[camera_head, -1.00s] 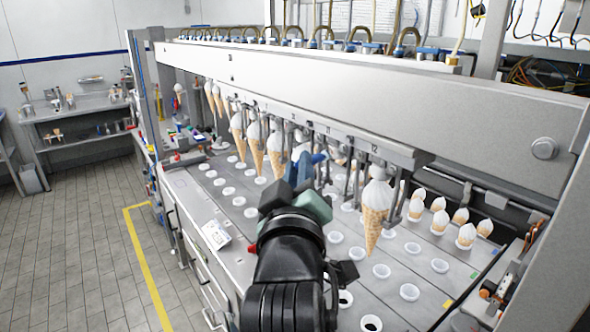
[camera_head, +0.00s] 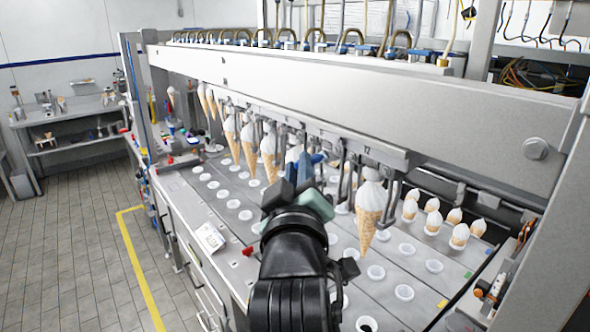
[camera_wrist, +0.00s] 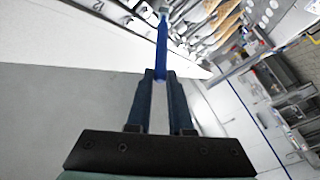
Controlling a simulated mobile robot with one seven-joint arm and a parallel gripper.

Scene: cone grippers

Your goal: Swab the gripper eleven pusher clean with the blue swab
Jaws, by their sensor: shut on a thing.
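My gripper (camera_head: 300,186) is shut on the blue swab (camera_head: 313,160) below the row of hanging cone grippers. In the wrist view my gripper's dark fingers (camera_wrist: 160,78) pinch the blue swab (camera_wrist: 161,50), which points away from them to a paler tip near the metal cone grippers. The cone gripper marked 12 (camera_head: 367,149) is right of my gripper and holds a white-topped cone (camera_head: 371,200). Gripper eleven is just left of it, largely behind my gripper and swab. I cannot make out its pusher, nor whether the swab touches it.
A long white beam (camera_head: 350,85) runs above the cone grippers. More cones (camera_head: 249,140) hang to the left. The steel deck below has rows of white cups (camera_head: 376,272), and several cones (camera_head: 433,217) stand at the right. Open floor (camera_head: 80,250) lies to the left.

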